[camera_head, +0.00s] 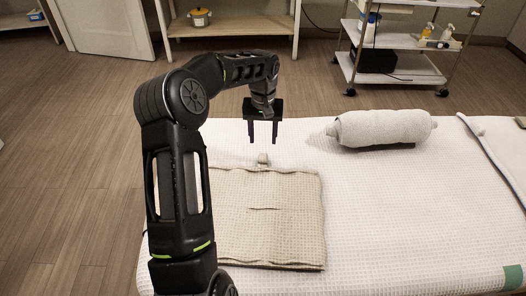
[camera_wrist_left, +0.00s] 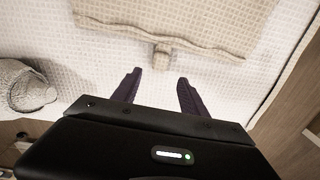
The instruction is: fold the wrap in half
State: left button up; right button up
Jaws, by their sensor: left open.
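The beige waffle-weave wrap (camera_head: 285,215) lies flat on the white-covered bed, a squarish piece with a small tab (camera_head: 263,159) at its far edge. A short crease or slit shows near its middle. My left arm hides its left side. My left gripper (camera_head: 263,141) is open and empty above the bed, just beyond the tab, pointing down. In the left wrist view the two dark fingers (camera_wrist_left: 156,92) are apart, with the tab (camera_wrist_left: 161,57) and the wrap's edge (camera_wrist_left: 175,28) ahead of them. My right gripper is not in view.
The bed (camera_head: 400,215) has a white waffle cover with free room right of the wrap. A rolled towel (camera_head: 383,128) lies at its far side and also shows in the left wrist view (camera_wrist_left: 28,88). A wheeled cart (camera_head: 400,75) and a wooden shelf (camera_head: 232,28) stand behind.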

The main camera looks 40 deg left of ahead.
aim_at(263, 155)
pick_arm(q)
notch_tip(263, 155, down, 8)
jog(key=shift+r, duration=0.25)
jog(key=shift+c, duration=0.3)
grip_shut()
dwell(0.3)
dwell(0.9)
